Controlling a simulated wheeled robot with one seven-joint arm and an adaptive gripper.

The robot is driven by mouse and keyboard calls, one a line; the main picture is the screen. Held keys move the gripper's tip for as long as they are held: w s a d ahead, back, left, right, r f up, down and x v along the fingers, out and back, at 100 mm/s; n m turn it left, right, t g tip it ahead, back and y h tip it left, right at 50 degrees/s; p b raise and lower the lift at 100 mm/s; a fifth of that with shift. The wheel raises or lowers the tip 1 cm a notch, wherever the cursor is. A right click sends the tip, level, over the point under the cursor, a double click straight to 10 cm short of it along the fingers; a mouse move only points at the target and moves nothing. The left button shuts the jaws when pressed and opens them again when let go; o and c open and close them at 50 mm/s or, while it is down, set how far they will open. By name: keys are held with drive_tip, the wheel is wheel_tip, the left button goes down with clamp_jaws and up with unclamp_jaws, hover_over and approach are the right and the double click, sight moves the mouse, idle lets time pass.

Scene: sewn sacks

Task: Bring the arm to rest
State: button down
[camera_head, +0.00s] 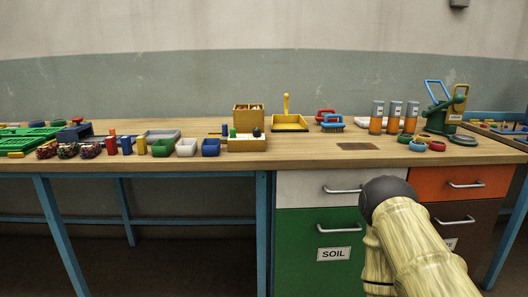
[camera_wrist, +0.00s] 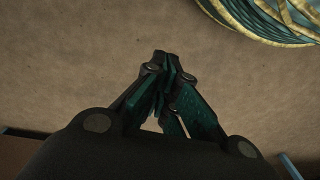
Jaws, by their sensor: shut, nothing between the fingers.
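My gripper (camera_wrist: 167,64) shows in the wrist view with its dark, teal-padded fingers drawn together at the tips. Nothing is held between them. It points at a plain brown surface (camera_wrist: 70,75), and I cannot tell how far off that is. In the head view part of my own arm, pale and wood-patterned with a dark rounded joint, rises at the lower right in front of the drawers. My gripper is not visible in the head view.
A long wooden workbench (camera_head: 330,154) carries bins, sacks, orange-filled cylinders (camera_head: 376,120) and a green device (camera_head: 444,112). Drawers, one labelled SOIL (camera_head: 318,240), stand below. In the wrist view a teal and yellow round thing (camera_wrist: 270,18) lies at the top right. The bench front is partly clear.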

wheel_tip(320, 180, up, 25)
drive_tip(key=s+p, duration=0.2)
drive_tip(key=p, duration=2.2)
drive_tip(key=shift+n+g+p, duration=0.3)
